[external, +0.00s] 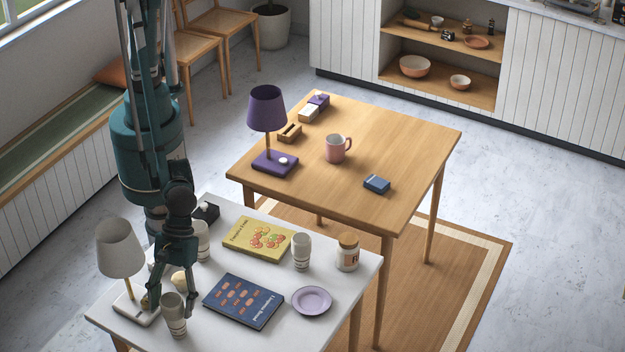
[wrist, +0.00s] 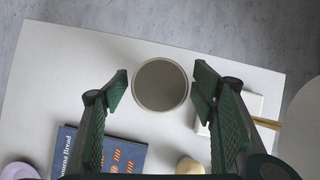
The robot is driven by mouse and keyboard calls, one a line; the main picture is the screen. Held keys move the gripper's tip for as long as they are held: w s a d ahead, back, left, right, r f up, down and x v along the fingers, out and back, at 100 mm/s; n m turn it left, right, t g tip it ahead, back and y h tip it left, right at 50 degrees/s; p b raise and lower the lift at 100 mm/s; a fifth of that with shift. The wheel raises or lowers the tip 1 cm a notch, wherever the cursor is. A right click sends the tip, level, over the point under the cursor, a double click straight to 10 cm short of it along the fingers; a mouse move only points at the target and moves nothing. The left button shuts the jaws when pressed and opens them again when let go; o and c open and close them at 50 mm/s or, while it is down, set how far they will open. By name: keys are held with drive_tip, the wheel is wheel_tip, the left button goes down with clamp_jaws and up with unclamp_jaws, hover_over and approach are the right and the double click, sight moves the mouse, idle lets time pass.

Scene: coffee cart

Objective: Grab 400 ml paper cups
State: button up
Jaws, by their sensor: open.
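A pale paper cup (external: 175,318) stands upright near the front edge of the white table (external: 330,262). My gripper (external: 172,292) points down over it. In the wrist view the cup (wrist: 160,86) is seen from above, empty, between the two open green fingers of my gripper (wrist: 163,78), with a gap on each side. A second similar cup (external: 202,243) stands behind my arm and is partly hidden. A third (external: 301,252) stands farther right, near the lidded jar. No cup sizes can be read.
A white lamp (external: 120,250) stands close to the left of my gripper. A blue book (external: 243,301), yellow book (external: 257,238), lilac saucer (external: 312,300) and lidded jar (external: 347,253) share the table. A wooden table (external: 400,140) stands behind.

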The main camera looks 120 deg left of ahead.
drive_tip(key=c, duration=1.3)
drive_tip(key=shift+r, duration=0.1)
drive_tip(key=shift+r+p, duration=0.45)
drive_tip(key=shift+r, duration=4.45)
